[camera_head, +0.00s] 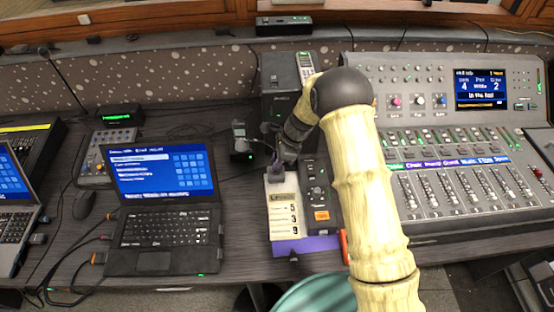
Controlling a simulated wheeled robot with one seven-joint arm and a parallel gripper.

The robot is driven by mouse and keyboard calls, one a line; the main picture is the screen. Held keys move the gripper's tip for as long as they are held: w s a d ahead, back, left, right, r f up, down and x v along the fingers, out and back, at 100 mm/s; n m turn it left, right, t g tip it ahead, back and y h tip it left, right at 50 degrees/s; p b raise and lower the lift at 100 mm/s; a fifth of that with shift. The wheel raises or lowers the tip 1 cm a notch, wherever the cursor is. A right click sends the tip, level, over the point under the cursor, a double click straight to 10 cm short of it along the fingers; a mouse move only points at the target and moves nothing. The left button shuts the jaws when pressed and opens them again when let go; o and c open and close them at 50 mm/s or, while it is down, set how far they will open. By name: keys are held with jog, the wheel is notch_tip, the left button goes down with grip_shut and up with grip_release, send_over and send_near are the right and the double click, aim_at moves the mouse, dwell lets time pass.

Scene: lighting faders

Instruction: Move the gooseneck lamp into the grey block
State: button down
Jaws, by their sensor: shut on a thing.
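My gripper (283,158) is over the middle of the desk, pointing down, just behind the white number card. It is shut on a thin dark thing, apparently the gooseneck lamp (269,130), whose shape is mostly hidden by the gripper. A small grey-purple block (276,175) shows directly below the fingertips, at the card's back edge; it looks like the grey block. I cannot tell whether the lamp touches it or is in it.
The number card (286,213) and a black control box (320,196) lie in front. A small black device (241,145) stands left of my gripper. An open laptop (163,205) is at left, a dark speaker-like box (283,88) behind, a large mixing console (440,150) at right.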

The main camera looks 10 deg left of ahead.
jog(key=shift+s+a, duration=0.15)
jog(key=shift+a, duration=0.05)
jog(key=shift+w+d+f, duration=0.1)
jog(key=shift+w+d, duration=0.1)
jog(key=shift+w, duration=0.05)
dwell(0.8)
jog(key=shift+s+a+f, duration=0.15)
dwell(0.4)
